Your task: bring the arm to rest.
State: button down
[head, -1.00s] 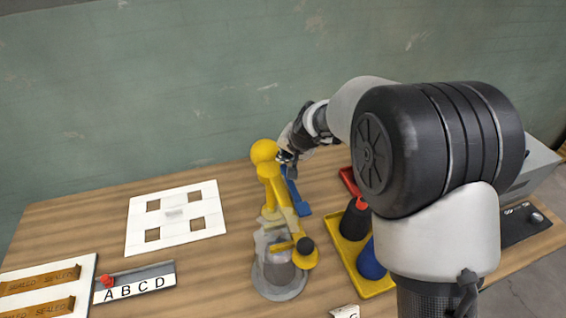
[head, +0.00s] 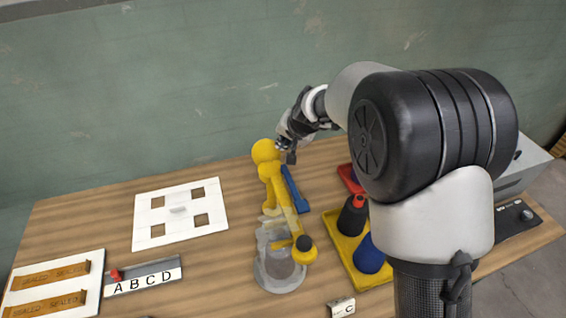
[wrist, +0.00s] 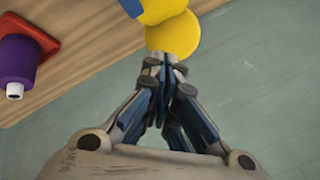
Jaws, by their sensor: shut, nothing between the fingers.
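My gripper (head: 286,147) is at the far side of the table in the head view, beside the top of a yellow jointed frame (head: 267,151). In the wrist view my gripper (wrist: 164,64) is shut, with its fingertips together and nothing between them. The frame's rounded yellow end (wrist: 172,37) appears just beyond the fingertips. I cannot tell whether they touch. The frame stands on a grey, partly see-through round base (head: 278,272).
A white board with square holes (head: 180,211) and a lettered strip (head: 143,281) lie left. A yellow tray (head: 335,233) holds a black cone (head: 352,218) and a blue one (head: 369,257). A purple spool (wrist: 17,58) sits on a red tray (wrist: 40,35). A blue bar (head: 296,192) lies behind the frame.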

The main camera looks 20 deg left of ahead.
dwell(0.4)
jog(key=s+d+r+h+b, duration=0.1)
jog(key=s+d+r, duration=0.5)
jog(key=d, duration=0.2)
jog(key=s+d+r+b, duration=0.1)
jog(key=s+d+r, duration=0.45)
jog(key=d, duration=0.25)
jog(key=s+d+f+h, duration=0.1)
jog(key=s+d, duration=0.4)
jog(key=s, duration=0.3)
jog(key=s+d+f+h+b, duration=0.1)
jog(key=s+d, duration=0.4)
jog(key=s, duration=0.3)
jog(key=s+d+f+n+g+h, duration=0.1)
jog(key=s+d, duration=0.4)
jog(key=s, duration=0.4)
jog(key=shift+d+h+b, duration=0.2)
jog(key=shift+h+b, duration=0.1)
jog(key=shift+r, duration=0.1)
